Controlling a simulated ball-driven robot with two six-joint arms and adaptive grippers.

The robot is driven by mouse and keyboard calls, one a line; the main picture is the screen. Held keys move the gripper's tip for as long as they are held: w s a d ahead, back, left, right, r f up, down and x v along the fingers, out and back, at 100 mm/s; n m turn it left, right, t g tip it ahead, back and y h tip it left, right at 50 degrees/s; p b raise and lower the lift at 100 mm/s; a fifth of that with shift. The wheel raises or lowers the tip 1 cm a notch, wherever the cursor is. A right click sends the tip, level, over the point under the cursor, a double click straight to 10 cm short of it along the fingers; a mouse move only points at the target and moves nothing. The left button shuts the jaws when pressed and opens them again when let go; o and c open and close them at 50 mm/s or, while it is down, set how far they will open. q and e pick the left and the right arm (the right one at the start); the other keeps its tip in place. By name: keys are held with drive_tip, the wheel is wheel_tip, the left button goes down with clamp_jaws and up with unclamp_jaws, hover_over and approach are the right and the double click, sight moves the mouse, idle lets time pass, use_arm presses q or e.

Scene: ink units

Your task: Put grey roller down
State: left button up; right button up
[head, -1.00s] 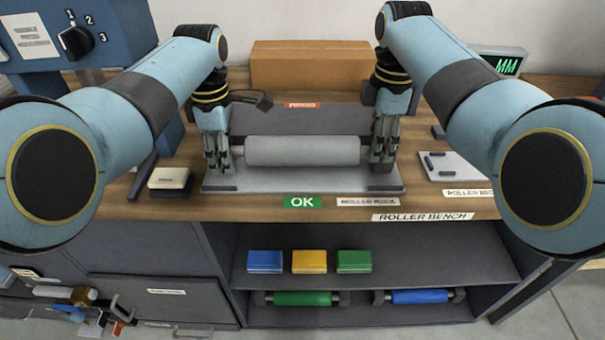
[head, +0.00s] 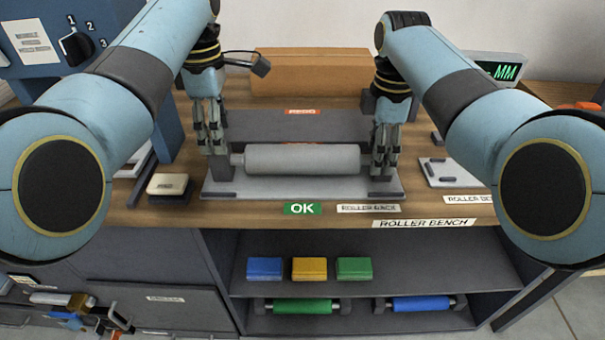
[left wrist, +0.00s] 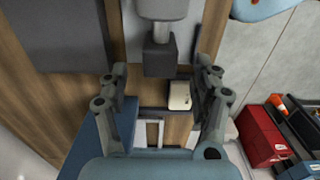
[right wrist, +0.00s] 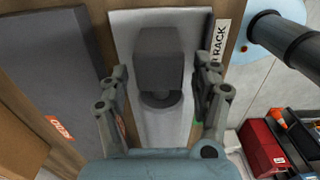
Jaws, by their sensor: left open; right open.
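The grey roller (head: 303,158) lies level across the grey roller rack (head: 290,187) on the bench. Its left end shows in the left wrist view (left wrist: 160,9) and its right part in the right wrist view (right wrist: 166,125). My left gripper (head: 210,148) is open and empty, a little above and left of the roller's left end. My right gripper (head: 383,170) is open around the roller's right end, with the dark end block (right wrist: 160,60) between its fingers. Whether those fingers touch anything cannot be told.
A cardboard box (head: 312,72) stands behind the rack. A cream block (head: 168,186) lies to the left and a light plate (head: 450,171) to the right. The shelf below holds coloured blocks (head: 309,268), a green roller (head: 302,306) and a blue roller (head: 420,303).

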use_arm(q)
wheel_tip(320, 180, up, 4)
drive_tip(key=shift+f, duration=0.2)
drive_tip(key=shift+r, duration=0.15)
use_arm(e)
drive_tip(key=shift+r, duration=0.25)
wheel_tip(320, 180, up, 12)
drive_tip(key=shift+f, duration=0.25)
drive_tip(key=shift+f, duration=0.1)
